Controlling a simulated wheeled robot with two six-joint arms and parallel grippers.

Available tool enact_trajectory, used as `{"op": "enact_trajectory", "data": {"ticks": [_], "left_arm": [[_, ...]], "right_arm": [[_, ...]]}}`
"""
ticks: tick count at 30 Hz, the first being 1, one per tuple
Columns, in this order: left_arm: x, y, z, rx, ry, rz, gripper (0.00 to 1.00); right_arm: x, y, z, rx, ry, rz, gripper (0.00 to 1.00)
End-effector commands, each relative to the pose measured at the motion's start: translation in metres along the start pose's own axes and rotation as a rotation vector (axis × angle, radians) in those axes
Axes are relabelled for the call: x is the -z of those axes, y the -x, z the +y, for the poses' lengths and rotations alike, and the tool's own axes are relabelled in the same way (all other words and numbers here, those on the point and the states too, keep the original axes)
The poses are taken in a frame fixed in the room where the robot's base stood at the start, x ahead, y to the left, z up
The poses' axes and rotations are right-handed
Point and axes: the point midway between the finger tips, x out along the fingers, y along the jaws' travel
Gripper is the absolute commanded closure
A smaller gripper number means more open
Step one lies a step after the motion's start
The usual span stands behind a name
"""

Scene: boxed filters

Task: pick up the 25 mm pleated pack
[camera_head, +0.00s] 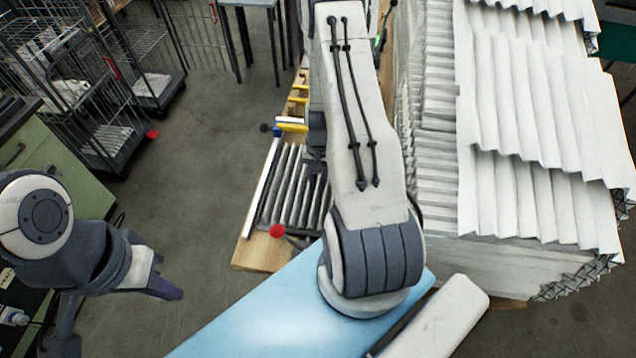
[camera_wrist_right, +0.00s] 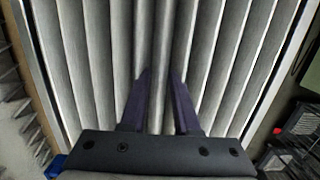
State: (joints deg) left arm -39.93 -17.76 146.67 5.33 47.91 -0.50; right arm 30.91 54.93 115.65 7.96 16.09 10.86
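A grey-white pleated pack (camera_head: 282,193) with a pale frame edge lies on the wooden boards in the middle of the head view. Its right part is hidden behind my right arm. The same pleats fill most of the right wrist view (camera_wrist_right: 95,65). My right gripper (camera_wrist_right: 162,75) has its two dark fingers apart over the middle pleats; whether the tips touch them I cannot tell. In the head view it is mostly hidden by its own arm. My left gripper (camera_head: 168,290) is at the lower left, away from the pack; its finger gap cannot be made out.
A tall stack of white pleated filters (camera_head: 545,110) stands close to the right of my right arm. A light blue surface (camera_head: 260,312) lies in front. Wire carts (camera_head: 110,90) and a green cabinet (camera_head: 50,165) stand left. The floor between is clear.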

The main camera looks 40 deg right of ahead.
Motion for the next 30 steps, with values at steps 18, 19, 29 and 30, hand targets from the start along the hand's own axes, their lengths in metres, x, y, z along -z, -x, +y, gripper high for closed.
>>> {"op": "enact_trajectory", "data": {"ticks": [18,19,29,30], "left_arm": [[0.0,-0.001,0.0,0.0,0.0,0.0,1.0],[0.0,-0.001,0.0,0.0,0.0,0.0,1.0],[-0.001,-0.014,-0.001,0.0,0.002,0.0,1.0],[-0.001,-0.017,-0.001,0.0,0.002,0.0,1.0]], "right_arm": [[0.0,0.0,0.0,0.0,0.001,0.0,1.0],[0.0,0.001,0.0,0.0,0.001,0.0,1.0],[-0.002,0.022,0.0,0.001,0.002,0.004,1.0],[-0.002,0.027,0.0,0.001,0.001,0.003,1.0]]}}
